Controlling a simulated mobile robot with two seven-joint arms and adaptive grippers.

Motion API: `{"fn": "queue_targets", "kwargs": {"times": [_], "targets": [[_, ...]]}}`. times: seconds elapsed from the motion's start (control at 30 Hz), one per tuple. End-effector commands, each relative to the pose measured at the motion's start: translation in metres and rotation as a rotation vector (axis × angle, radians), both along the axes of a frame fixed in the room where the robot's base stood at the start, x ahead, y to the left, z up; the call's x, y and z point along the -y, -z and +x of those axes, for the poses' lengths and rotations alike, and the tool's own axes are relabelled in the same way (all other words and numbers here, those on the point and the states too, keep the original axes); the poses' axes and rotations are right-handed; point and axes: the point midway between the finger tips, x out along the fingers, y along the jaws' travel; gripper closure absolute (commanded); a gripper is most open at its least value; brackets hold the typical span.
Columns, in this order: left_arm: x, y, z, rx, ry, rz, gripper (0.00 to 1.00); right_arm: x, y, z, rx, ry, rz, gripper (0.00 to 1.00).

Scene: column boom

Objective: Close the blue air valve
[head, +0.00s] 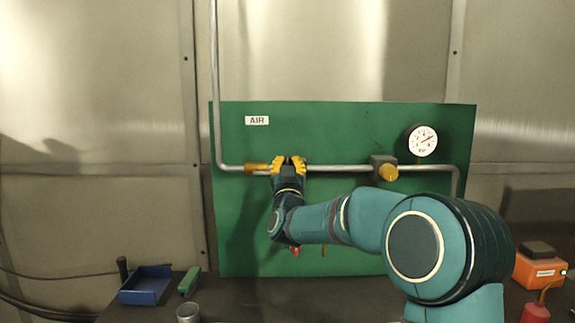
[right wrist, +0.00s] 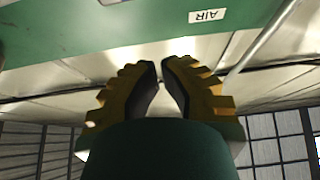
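A metal air pipe (head: 340,168) runs across a green panel (head: 335,125) below an AIR label (head: 257,120). The label also shows in the right wrist view (right wrist: 207,16). A brass fitting (head: 256,168) sits on the pipe's left part. My right gripper (head: 288,160) is at the pipe just right of this fitting, with yellow fingers. In the right wrist view its fingertips (right wrist: 161,63) are close together with a narrow gap, and I see nothing between them. No blue valve handle shows; my gripper and forearm cover that part of the pipe. My left gripper is not in view.
A regulator with a yellow knob (head: 387,172) and a round gauge (head: 422,140) are on the right. The bench holds a blue tray (head: 146,286), a green tool (head: 189,281), a metal cup (head: 188,312) and an orange box (head: 538,270). A small red part (head: 295,252) shows below my wrist.

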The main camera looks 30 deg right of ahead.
Motion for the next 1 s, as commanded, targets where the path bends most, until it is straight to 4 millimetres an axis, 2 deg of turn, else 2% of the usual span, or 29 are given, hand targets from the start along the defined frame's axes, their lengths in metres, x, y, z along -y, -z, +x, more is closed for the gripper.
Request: {"fn": "queue_targets", "kwargs": {"times": [0.3,0.4,0.53,1.0], "targets": [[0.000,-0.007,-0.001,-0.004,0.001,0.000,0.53,0.024,-0.023,0.040,-0.002,0.001,-0.001,1.00],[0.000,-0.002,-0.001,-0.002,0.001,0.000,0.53,0.024,-0.003,0.040,-0.003,-0.001,-0.001,1.00],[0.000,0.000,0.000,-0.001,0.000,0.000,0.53,0.025,0.010,0.042,-0.002,0.000,0.000,1.00],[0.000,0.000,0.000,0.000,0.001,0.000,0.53,0.026,0.016,0.042,0.000,-0.001,0.000,1.00]]}}
